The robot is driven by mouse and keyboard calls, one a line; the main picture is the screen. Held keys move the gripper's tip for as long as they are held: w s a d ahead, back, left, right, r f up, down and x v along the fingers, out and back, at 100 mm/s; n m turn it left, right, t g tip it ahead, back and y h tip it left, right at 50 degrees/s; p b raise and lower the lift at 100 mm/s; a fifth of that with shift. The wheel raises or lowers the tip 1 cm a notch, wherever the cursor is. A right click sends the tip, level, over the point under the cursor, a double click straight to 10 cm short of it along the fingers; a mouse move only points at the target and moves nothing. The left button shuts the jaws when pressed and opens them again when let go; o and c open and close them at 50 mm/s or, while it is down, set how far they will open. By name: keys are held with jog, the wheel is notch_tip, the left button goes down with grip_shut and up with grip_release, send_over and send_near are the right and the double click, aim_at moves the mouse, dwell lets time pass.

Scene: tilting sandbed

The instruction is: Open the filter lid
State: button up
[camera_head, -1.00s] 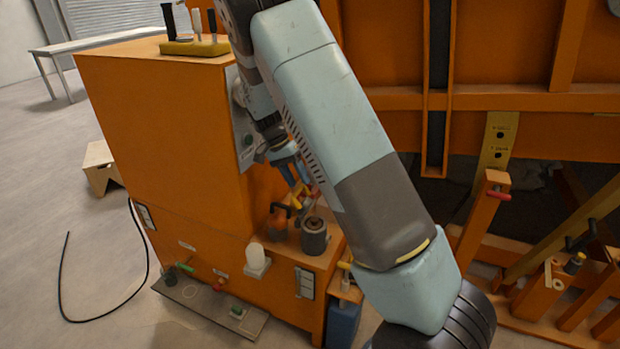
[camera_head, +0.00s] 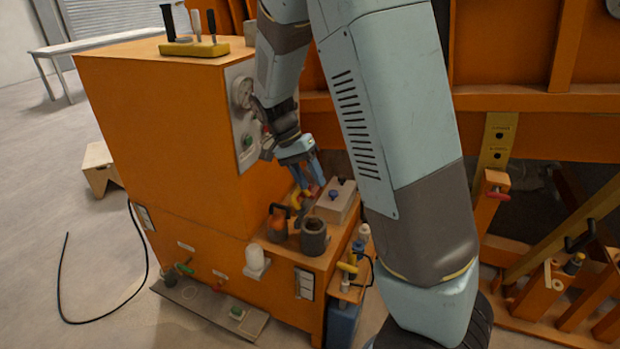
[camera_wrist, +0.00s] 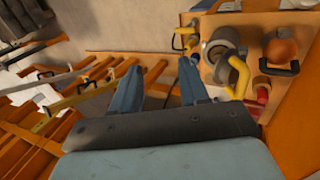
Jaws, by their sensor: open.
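A dark grey open-topped cylinder (camera_head: 314,236) stands upright on the orange machine's ledge. An orange dome with a black handle (camera_head: 277,221) stands to its left. A yellow curved handle (camera_head: 297,200) is just behind them. In the wrist view, the cylinder (camera_wrist: 221,58), yellow handle (camera_wrist: 239,76) and orange dome (camera_wrist: 281,48) are right of the fingers. I cannot tell which part is the filter lid. My gripper (camera_head: 312,184) is above the back of the ledge, close to the yellow handle. Its blue fingers (camera_wrist: 160,70) are apart, with nothing between them.
A grey box with a blue knob (camera_head: 336,201) stands right of the gripper on the ledge. The orange cabinet wall (camera_head: 160,140) rises at the left. Red parts (camera_wrist: 262,92) lie beside the yellow handle.

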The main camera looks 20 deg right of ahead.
jog(key=shift+s+r, duration=0.1)
jog(key=shift+s, duration=0.15)
